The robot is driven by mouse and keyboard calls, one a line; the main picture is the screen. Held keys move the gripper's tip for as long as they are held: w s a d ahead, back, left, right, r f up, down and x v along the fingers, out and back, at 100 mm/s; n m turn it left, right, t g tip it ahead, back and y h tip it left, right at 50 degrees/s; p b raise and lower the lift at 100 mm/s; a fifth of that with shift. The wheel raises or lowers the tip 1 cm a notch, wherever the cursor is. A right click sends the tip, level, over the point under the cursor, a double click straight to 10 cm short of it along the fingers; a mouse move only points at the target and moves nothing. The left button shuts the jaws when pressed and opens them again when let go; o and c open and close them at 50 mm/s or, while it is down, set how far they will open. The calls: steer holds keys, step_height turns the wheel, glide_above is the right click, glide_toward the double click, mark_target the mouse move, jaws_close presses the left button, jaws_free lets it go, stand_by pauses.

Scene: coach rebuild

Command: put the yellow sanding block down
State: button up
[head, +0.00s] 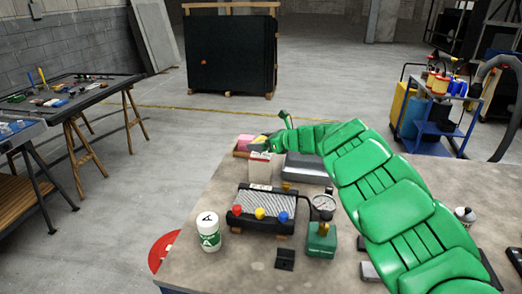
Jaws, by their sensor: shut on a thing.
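My green arm reaches across the workbench (205,185) from the lower right. My gripper (264,146) is at its far end, near the bench's far left edge, small in the view and partly covered by the arm. It is shut on the yellow sanding block (259,139), of which only a small yellowish patch shows at the fingers. A pink block (245,140) is just left of it. A small white box (260,166) stands just in front of the gripper. I cannot tell whether the yellow block touches anything below it.
A black ribbed unit with coloured knobs (262,211), a white jar (208,231), a green gauge block (321,240) and a black bracket (285,259) stand nearer. A grey metal case (305,168) is right of the gripper. Bare bench top shows at the front left.

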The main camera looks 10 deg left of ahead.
mark_target(261, 155)
steer(key=shift+w+f, duration=0.2)
steer(key=shift+f, duration=0.1)
steer(key=shift+a+f, duration=0.1)
steer(key=shift+f, duration=1.4)
steer(key=shift+f, duration=0.15)
steer(key=o, duration=1)
steer(key=shift+v, duration=6)
steer(key=shift+w, duration=0.1)
